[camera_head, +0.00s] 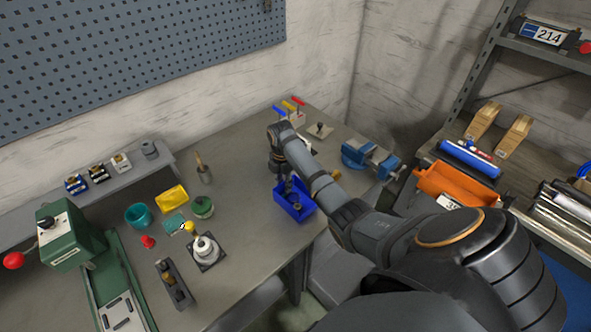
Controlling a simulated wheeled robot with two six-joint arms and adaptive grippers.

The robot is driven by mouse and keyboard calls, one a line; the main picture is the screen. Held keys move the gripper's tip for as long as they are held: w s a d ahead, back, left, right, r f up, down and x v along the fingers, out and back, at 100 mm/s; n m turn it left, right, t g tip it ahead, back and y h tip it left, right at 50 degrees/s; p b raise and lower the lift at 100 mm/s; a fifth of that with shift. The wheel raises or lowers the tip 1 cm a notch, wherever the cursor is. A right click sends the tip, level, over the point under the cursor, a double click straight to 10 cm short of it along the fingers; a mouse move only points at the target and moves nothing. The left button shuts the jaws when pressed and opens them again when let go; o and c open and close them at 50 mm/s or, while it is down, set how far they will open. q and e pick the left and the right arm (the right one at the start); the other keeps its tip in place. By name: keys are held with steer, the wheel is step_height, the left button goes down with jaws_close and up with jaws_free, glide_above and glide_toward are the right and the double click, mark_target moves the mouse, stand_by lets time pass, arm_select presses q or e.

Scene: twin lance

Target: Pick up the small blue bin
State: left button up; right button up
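The small blue bin (305,212) sits on the grey workbench near its front edge, in the middle of the head view. My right arm reaches in from the lower right, and my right gripper (291,194) points down at the bin. Its fingers overlap the bin's inside and near its rim. They are small and dark here, so I cannot tell whether they are open, shut or touching a wall. The bin appears upright and level. My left gripper is not in view.
A blue vise (368,158) stands right of the bin at the bench edge. Left are a green machine (72,240), a teal bowl (138,215), a yellow box (172,197) and a green round container (203,207). An orange bin (455,183) is on the right shelf.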

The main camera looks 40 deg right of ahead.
steer(key=shift+f, duration=0.2)
jaws_close()
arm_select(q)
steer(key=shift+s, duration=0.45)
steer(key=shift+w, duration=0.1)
arm_select(e)
steer(key=shift+r, duration=0.1)
steer(key=shift+a+r, duration=0.35)
steer(key=shift+a, duration=0.1)
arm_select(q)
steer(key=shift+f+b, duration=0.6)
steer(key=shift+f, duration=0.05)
arm_select(e)
steer(key=s+a+r, duration=0.1)
steer(key=a+r, duration=0.6)
steer(key=a, duration=0.6)
